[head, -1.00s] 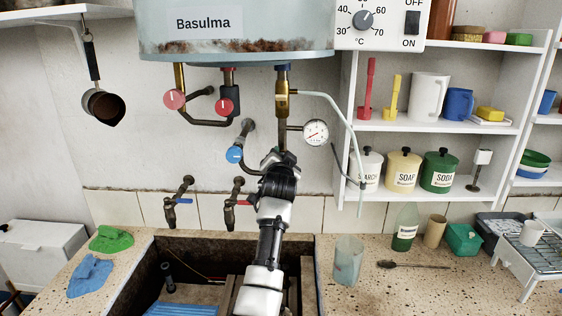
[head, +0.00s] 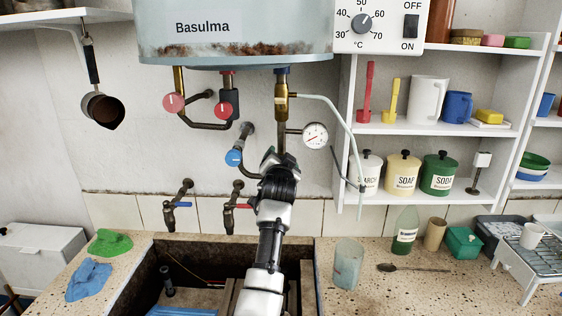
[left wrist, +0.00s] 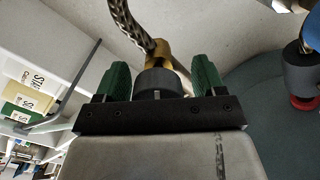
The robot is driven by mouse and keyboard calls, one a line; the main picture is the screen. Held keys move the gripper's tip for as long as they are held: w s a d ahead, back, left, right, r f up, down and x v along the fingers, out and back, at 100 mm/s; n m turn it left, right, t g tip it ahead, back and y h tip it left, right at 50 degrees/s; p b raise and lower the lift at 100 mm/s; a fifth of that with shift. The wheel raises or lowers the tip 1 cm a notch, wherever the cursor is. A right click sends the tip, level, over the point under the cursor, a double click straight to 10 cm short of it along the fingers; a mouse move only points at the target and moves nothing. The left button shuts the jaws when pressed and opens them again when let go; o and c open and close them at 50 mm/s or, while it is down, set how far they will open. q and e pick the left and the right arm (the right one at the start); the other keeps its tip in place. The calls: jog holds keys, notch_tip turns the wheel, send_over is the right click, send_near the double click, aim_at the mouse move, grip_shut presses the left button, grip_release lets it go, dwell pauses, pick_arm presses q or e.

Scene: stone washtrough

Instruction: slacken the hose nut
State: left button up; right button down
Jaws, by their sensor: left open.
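In the left wrist view a dark ribbed round nut (left wrist: 158,82) sits between the two green fingers of my left gripper (left wrist: 161,78), with gaps on both sides. A brass fitting (left wrist: 159,52) and a braided metal hose (left wrist: 128,22) adjoin it. In the head view my left gripper (head: 282,157) is open and reaches up below the brass valve (head: 281,100) under the boiler. The gripper hides the nut there. My right gripper is not in view.
A pressure gauge (head: 315,135) is close right of the gripper, and a blue-knobbed valve (head: 234,157) close left. Two taps, one blue-handled (head: 180,204) and one red-handled (head: 236,206), are over the stone trough (head: 137,288). A shelf (head: 400,126) stands right.

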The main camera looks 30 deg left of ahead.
pick_arm(q)
jog(key=shift+s, duration=0.1)
jog(key=shift+s+d+f, duration=0.15)
jog(key=shift+s, duration=0.05)
jog(key=b+v, duration=0.3)
jog(key=v, duration=0.7)
jog(key=shift+r, duration=0.2)
jog(key=shift+d, duration=0.1)
